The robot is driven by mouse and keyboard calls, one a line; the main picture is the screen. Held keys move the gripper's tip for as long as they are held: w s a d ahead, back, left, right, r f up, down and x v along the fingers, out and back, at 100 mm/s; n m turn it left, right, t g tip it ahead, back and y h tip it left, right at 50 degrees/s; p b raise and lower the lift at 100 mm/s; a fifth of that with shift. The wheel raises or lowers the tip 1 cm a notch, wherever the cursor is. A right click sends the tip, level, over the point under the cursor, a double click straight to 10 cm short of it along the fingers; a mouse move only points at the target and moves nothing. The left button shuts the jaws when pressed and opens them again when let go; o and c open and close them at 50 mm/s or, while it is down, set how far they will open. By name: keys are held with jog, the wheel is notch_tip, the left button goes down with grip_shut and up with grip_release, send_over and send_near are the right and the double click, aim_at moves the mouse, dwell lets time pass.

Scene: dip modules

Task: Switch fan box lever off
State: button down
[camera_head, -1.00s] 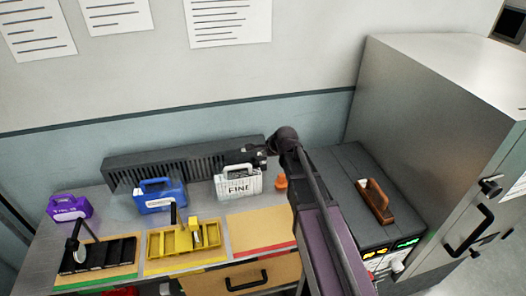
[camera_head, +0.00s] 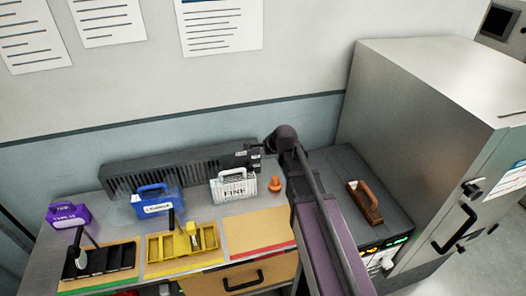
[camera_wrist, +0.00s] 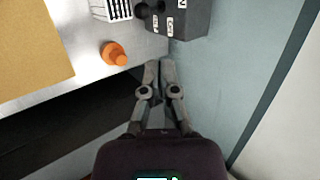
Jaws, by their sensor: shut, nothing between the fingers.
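The fan box (camera_head: 115,176) is a long dark ribbed unit along the back of the bench in the head view. Its labelled end (camera_wrist: 190,25) shows at the top of the wrist view, with small white ON and OFF style tags. A dark round knob (camera_wrist: 143,11), which looks like the lever end, sits at its left edge; its position is hard to tell. My gripper (camera_wrist: 159,66) is shut and empty, its fingertips below the labelled end in the picture and apart from it.
An orange cone-like object (camera_wrist: 113,54) stands left of my gripper; it also shows in the head view (camera_head: 274,185). A white FINE case (camera_head: 233,188), blue case (camera_head: 157,203) and purple case (camera_head: 68,215) stand on the bench.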

dwell(0.3)
jog(key=s+d+f+n+g+h+b, duration=0.1)
jog(key=s+d+f+n+g+b, duration=0.1)
jog(key=s+n, duration=0.3)
jog(key=s+d+f+n+g+h+b, duration=0.1)
jog(key=s+d+f+n+g+b, duration=0.1)
jog(key=s+d+f+n, duration=0.3)
jog(key=s+d+f+n+g+h+b, duration=0.1)
jog(key=s+d+f+n+g+b, duration=0.1)
jog(key=s, duration=1)
jog(key=d+f+n, duration=0.1)
jog(key=d+n, duration=0.1)
jog(key=n, duration=0.1)
jog(key=shift+d+f+g+h, duration=0.2)
jog(key=shift+f+g+h, duration=0.05)
jog(key=shift+g+h, duration=0.15)
